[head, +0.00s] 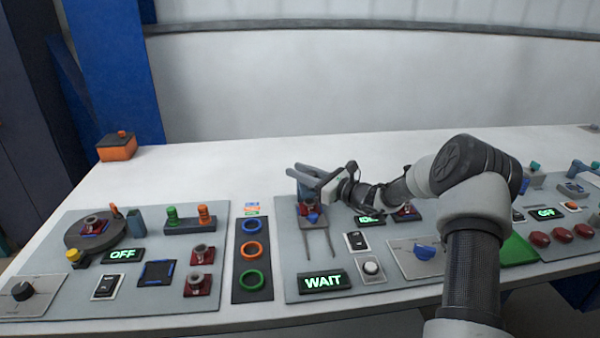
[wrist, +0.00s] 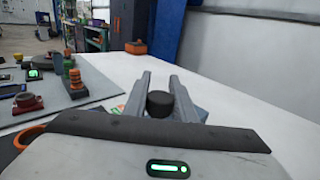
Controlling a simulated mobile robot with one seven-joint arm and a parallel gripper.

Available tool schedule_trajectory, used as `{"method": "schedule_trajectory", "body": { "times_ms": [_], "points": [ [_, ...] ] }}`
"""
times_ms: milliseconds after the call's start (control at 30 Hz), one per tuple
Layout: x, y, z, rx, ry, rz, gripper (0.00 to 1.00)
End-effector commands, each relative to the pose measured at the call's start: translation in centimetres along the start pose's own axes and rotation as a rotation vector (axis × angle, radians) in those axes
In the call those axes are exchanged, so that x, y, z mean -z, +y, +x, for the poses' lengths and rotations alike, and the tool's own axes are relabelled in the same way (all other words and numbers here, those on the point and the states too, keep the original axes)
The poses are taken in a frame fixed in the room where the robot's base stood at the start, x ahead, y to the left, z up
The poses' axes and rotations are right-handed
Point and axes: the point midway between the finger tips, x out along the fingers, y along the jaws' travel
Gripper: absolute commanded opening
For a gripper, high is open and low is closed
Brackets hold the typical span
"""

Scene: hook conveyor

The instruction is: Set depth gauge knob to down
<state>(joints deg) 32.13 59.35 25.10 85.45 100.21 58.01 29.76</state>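My gripper (head: 308,177) is over the middle panel, its two grey fingers pointing left. In the wrist view the fingers (wrist: 160,85) stand apart, with a round black knob (wrist: 159,103) between them; a slight gap seems to show on each side. In the head view the gripper hides this knob and the top of the grey fixture (head: 313,222) below, which has two prongs. No depth gauge label is readable, so I cannot tell whether this is the depth gauge knob. A blue knob (head: 425,252) and a black dial (head: 22,291) sit on other plates.
A green-lit WAIT display (head: 324,281), a rocker switch (head: 357,241) and a white round button (head: 371,267) lie near the gripper. A strip of coloured rings (head: 252,249) is to the left. An orange box (head: 117,147) stands at the back left.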

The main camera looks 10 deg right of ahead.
Motion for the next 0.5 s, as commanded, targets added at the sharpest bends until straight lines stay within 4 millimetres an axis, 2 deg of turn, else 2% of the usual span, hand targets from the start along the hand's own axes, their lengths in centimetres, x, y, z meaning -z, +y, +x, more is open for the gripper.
{"method": "schedule_trajectory", "body": {
  "times_ms": [167,367,500],
  "points": [
    [0.2,0.0,0.0,0.0,0.0,0.0,0.0],
    [2.5,-0.1,-0.1,0.001,0.001,0.001,0.0],
    [2.4,0.0,-0.1,0.001,0.003,0.0,0.0]
  ]
}}
